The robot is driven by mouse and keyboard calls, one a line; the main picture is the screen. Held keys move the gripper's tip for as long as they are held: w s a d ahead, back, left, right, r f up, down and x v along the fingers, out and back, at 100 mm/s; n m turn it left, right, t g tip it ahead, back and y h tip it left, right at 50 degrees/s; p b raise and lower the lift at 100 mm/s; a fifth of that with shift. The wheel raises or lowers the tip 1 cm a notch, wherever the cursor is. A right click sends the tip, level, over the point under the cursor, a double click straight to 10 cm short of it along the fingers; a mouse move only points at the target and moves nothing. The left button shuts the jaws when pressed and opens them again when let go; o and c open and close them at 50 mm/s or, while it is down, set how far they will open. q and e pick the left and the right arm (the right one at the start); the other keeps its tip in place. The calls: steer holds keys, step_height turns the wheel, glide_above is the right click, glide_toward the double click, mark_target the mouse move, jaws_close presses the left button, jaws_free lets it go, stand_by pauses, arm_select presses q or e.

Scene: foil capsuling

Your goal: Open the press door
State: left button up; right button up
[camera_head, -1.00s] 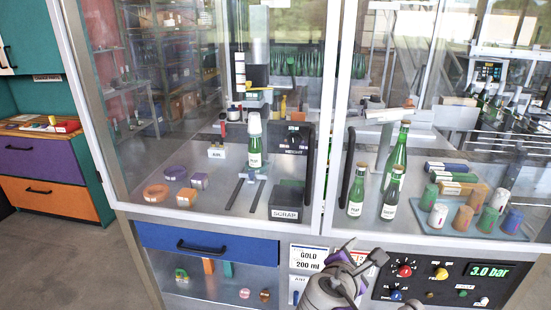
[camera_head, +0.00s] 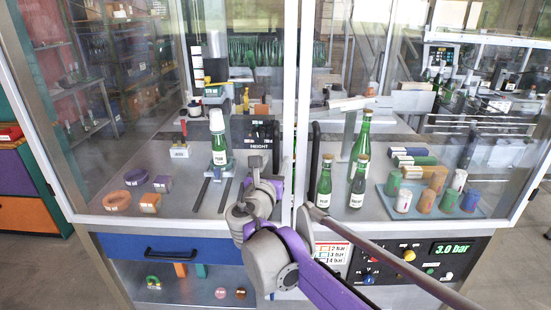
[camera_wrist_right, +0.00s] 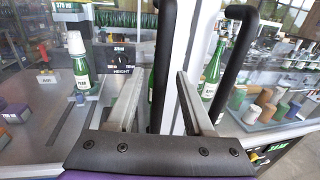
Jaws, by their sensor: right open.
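The press door is a pair of glass panels in pale frames, and both look shut, meeting at the middle post (camera_head: 303,110). The left panel's black vertical handle (camera_wrist_right: 162,50) shows in the right wrist view, and the right panel's black handle (camera_wrist_right: 239,60) stands to its right. My right gripper (camera_wrist_right: 160,75) is open, its two fingers pointing at the door. The left handle appears between the fingers in that view; I cannot tell whether it is deep between them or touching. My left gripper is not in view.
Behind the glass stand green bottles (camera_head: 360,182), a tray (camera_head: 470,212) of coloured capsules and a bottle on the press (camera_head: 218,140). Below are a blue drawer (camera_head: 170,248) and a control panel (camera_head: 420,258). Open floor lies at the left.

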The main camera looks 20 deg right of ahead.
steer(key=shift+w+d, duration=0.3)
steer(key=shift+w, duration=0.3)
jaws_close()
stand_by(1.1)
